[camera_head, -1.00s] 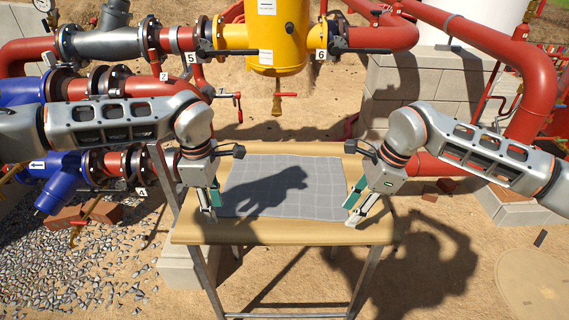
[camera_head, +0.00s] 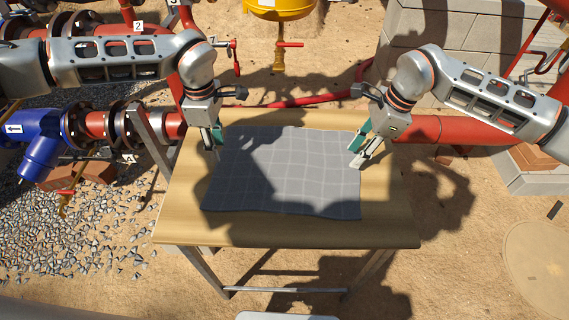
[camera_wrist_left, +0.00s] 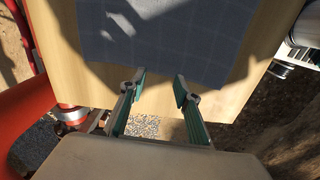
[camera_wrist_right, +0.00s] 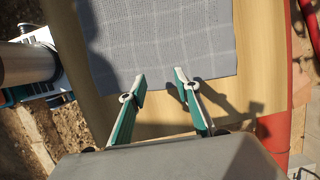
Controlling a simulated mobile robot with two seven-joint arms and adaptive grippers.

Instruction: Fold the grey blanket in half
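The grey checked blanket (camera_head: 285,175) lies spread flat on the wooden table, with slightly wavy edges. My left gripper (camera_head: 217,150) is at its left side towards the far corner, open and empty. My right gripper (camera_head: 359,155) is at its right side, also open and empty. In the left wrist view, the open fingers (camera_wrist_left: 159,84) are at an edge of the blanket (camera_wrist_left: 150,35). In the right wrist view, the open fingers (camera_wrist_right: 160,82) are likewise close to an edge of the blanket (camera_wrist_right: 165,40). I cannot tell whether any fingertip touches the cloth.
The wooden table (camera_head: 290,234) has bare margins around the blanket, widest at the front. Red pipes (camera_head: 430,130) and a yellow vessel (camera_head: 280,8) stand behind it. A blue pipe fitting (camera_head: 40,145) is at the left. Shadows of my arms fall across the blanket.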

